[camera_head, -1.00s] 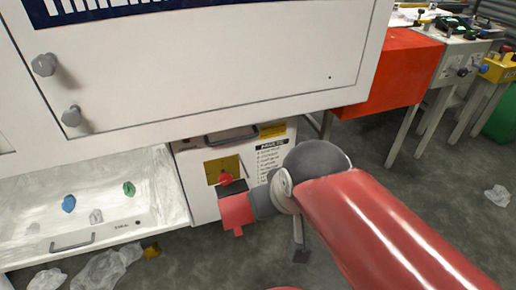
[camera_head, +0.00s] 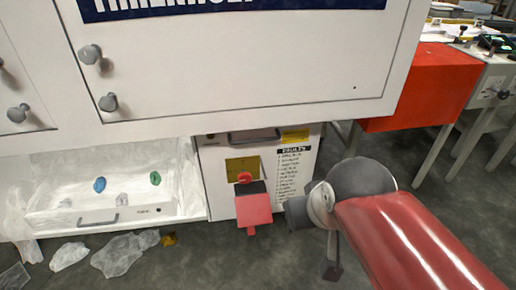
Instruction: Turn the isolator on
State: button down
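The isolator is a red rotary knob (camera_head: 244,177) on a yellow square plate (camera_head: 243,165), on the front of a low white cabinet (camera_head: 215,180). My gripper (camera_head: 251,187), a red body with a dark end, is in front of the cabinet, just below the knob in the picture. The dark end overlaps the plate's lower edge and the knob's underside. I cannot tell whether it touches the knob. The fingers are not clear enough to show whether they are open or shut. The knob's lower part is hidden.
A printed label list (camera_head: 290,170) and a yellow sticker (camera_head: 295,135) are on the cabinet. A large white overhead cabinet (camera_head: 230,70) juts out above. An open white tray (camera_head: 130,214) stands left. Crumpled plastic (camera_head: 120,255) lies on the floor. A red box (camera_head: 420,90) is at right.

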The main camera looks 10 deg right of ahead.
aim_at(244, 178)
jog(key=k+j+z, duration=0.1)
jog(key=z, duration=0.25)
jog(key=k+j+z, duration=0.1)
jog(key=z, duration=0.25)
jog(key=k+z, duration=0.35)
jog(key=i, duration=0.1)
